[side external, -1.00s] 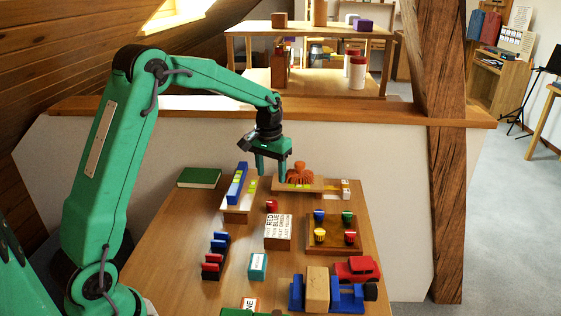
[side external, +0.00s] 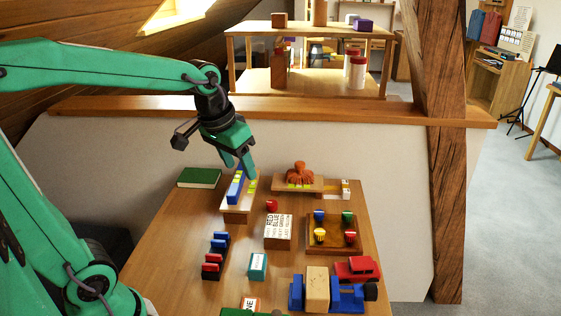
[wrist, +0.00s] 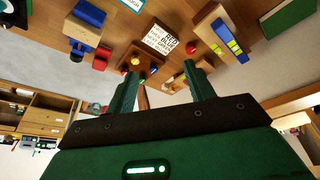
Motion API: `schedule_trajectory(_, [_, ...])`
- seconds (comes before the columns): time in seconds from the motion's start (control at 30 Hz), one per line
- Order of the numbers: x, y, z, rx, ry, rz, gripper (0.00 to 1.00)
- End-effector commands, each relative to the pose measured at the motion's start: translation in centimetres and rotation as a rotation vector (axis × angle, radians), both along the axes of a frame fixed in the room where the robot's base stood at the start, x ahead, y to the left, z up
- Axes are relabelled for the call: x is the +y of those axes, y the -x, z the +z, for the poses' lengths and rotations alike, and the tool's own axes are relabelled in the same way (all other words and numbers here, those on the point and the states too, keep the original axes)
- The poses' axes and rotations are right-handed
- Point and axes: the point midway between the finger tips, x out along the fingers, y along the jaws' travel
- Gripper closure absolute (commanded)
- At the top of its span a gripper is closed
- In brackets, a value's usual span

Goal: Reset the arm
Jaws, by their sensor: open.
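My gripper (side external: 240,172) is open and empty in the side external view. It hangs, tilted, just above the far left of the table, over the wooden stand (side external: 236,215) that bears a blue block (side external: 235,187) with yellow-green pieces. In the wrist view, my gripper (wrist: 157,82) shows two green fingers well apart with nothing between them. The wrist view sees the table tilted, with the text sign (wrist: 160,40) beyond the fingers. Whether the fingertips touch the blue block cannot be told from the side.
A green book (side external: 199,178) lies at the table's back left. An orange figure (side external: 300,172) sits on a plank at the back. A tray (side external: 333,248) holds several coloured knobs. A red toy car (side external: 357,268) stands front right. A timber post (side external: 440,160) rises right of the table.

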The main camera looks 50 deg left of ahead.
Motion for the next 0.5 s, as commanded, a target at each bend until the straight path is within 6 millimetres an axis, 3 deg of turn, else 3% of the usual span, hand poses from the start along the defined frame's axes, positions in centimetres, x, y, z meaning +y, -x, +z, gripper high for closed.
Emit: schedule_trajectory(0.5, [-2.7, 8.9, -0.3, -0.139, -0.017, -0.099, 0.47])
